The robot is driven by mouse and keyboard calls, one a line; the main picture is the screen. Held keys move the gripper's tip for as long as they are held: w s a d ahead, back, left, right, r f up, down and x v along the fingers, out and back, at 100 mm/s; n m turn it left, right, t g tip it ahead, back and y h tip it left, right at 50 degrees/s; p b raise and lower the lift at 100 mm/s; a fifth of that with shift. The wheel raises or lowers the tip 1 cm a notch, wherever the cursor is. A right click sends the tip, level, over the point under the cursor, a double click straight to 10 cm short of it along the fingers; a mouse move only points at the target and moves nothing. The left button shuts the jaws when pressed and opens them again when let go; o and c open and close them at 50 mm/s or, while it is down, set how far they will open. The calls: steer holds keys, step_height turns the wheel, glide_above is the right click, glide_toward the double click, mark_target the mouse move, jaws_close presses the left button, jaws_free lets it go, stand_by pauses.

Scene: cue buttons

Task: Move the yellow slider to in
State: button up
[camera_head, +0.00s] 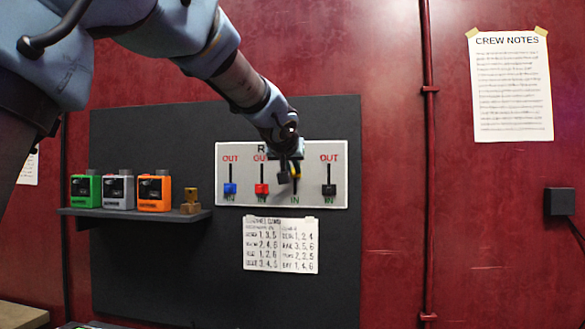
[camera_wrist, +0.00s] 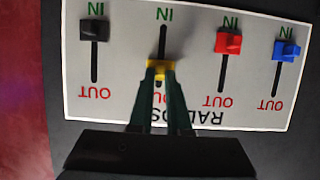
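The yellow slider (camera_wrist: 160,69) is on the second slot from the left in the wrist view, where the panel appears upside down. It sits toward the OUT end, with bare slot between it and the IN label. In the head view only a small bit of yellow (camera_head: 296,170) shows beside my gripper (camera_head: 288,174). In the wrist view the fingertips of my gripper (camera_wrist: 160,75) are at the yellow slider, one on each side, and appear shut on it. The fingers partly hide the slider and its OUT label.
The white panel (camera_head: 285,203) also carries blue (camera_head: 230,188), red (camera_head: 262,188) and black (camera_head: 328,190) sliders, all at IN. A shelf (camera_head: 130,213) with green, grey and orange devices is at left. A paper chart (camera_head: 280,245) hangs below the panel.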

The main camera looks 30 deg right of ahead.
jaws_close()
steer(key=shift+f, duration=0.1)
stand_by(0.9)
step_height(320, 180, down, 5)
steer(key=b, duration=0.6)
steer(key=o, duration=0.5)
jaws_free()
